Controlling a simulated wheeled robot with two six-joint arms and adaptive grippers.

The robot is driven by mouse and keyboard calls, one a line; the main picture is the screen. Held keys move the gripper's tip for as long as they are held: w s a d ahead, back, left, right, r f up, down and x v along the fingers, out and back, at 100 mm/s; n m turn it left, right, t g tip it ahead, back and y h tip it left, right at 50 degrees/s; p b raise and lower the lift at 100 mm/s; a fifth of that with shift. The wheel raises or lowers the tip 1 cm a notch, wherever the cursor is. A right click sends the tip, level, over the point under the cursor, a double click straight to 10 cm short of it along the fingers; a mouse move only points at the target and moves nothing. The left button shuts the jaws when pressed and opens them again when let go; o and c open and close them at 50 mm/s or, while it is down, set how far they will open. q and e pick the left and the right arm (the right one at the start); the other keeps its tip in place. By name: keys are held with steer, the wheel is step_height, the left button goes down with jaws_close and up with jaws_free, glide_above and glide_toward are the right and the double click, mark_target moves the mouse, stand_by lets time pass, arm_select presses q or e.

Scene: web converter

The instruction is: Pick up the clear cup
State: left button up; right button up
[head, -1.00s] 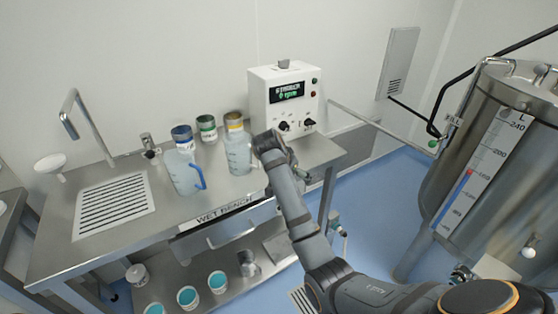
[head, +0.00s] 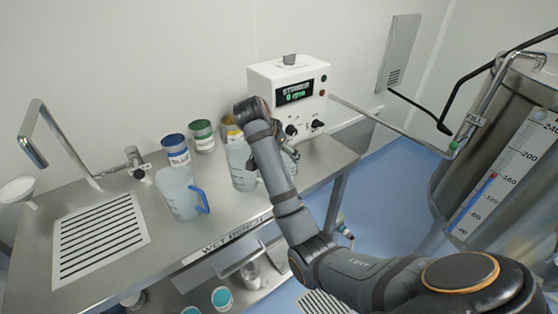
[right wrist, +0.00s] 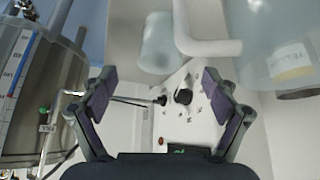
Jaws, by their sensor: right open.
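The clear cup (right wrist: 160,45) is a small translucent cylinder in the right wrist view, upside down there, at the top middle beyond my fingers. In the head view the right gripper (head: 284,160) is low over the bench, beside a clear jug and largely hidden behind my forearm. My left gripper is not in view.
The clear jug (head: 241,168), its pale handle (right wrist: 208,47) close to the cup, stands near my gripper. A blue-handled jug (head: 180,194) and several paint tins (head: 203,136) stand left. A white control box (head: 289,88) stands behind. The bench (head: 165,248) front is clear.

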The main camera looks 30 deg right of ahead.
steer(key=x, duration=0.4)
steer(key=shift+d+f+p, duration=0.25)
steer(key=shift+d+p, duration=0.05)
steer(key=shift+w+d+f, duration=0.1)
steer(key=shift+w+f, duration=0.05)
steer(key=shift+f, duration=0.05)
steer(key=shift+d+f, duration=0.2)
steer(key=shift+f, duration=0.1)
steer(key=p+x, duration=0.1)
steer(key=x, duration=0.3)
steer(key=shift+w+f, duration=0.15)
steer(key=shift+f, duration=0.1)
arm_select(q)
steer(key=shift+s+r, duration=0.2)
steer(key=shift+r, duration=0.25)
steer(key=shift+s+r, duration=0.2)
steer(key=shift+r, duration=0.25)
